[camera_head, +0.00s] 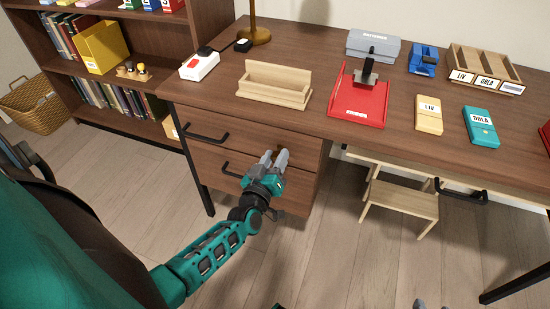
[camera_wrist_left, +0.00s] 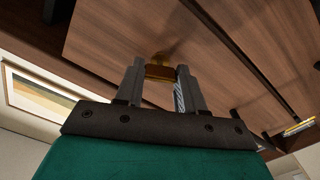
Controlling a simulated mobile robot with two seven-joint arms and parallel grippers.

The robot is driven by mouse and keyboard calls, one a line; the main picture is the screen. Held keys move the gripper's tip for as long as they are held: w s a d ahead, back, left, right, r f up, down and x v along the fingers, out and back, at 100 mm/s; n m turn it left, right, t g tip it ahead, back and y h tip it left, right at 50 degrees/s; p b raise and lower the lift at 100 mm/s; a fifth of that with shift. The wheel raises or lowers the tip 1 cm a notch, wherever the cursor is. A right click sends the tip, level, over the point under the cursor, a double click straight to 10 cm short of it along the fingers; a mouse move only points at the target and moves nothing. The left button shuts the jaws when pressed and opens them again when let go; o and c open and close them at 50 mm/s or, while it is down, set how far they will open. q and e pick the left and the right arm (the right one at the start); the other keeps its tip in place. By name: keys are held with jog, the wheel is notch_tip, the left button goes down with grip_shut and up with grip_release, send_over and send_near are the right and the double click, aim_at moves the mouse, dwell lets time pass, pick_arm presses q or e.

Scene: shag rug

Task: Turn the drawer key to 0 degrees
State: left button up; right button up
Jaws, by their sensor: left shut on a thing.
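The drawer key (camera_wrist_left: 160,72) is a small brass piece at the wooden drawer front (camera_wrist_left: 150,30). In the left wrist view it sits between the fingertips of my left gripper (camera_wrist_left: 160,75), which is shut on it. In the head view my left gripper (camera_head: 275,156) is against the right part of the drawer front (camera_head: 240,150) and hides most of the key. The exact angle of the key is hard to read. Small grey tips, which look like my right gripper (camera_head: 432,305), just show at the bottom edge of the head view.
Black drawer handles (camera_head: 205,136) stick out left of my left gripper. The desk top (camera_head: 220,90) above carries a wooden holder (camera_head: 273,84), a red tray (camera_head: 358,105) and other items. A small wooden stool (camera_head: 402,197) stands under the desk. The floor in front is clear.

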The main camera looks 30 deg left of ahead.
pick_arm(q)
jog(key=n+b, duration=0.2)
jog(key=n, duration=1)
jog(key=shift+n, duration=0.4)
dwell(0.3)
jog(key=o, duration=1)
jog(key=shift+o, duration=0.2)
jog(key=shift+s, duration=0.1)
jog(key=p+v, duration=0.1)
jog(key=v, duration=1.1)
jog(key=shift+s+p, duration=0.35)
jog(key=shift+s, duration=0.05)
jog(key=shift+f, duration=0.1)
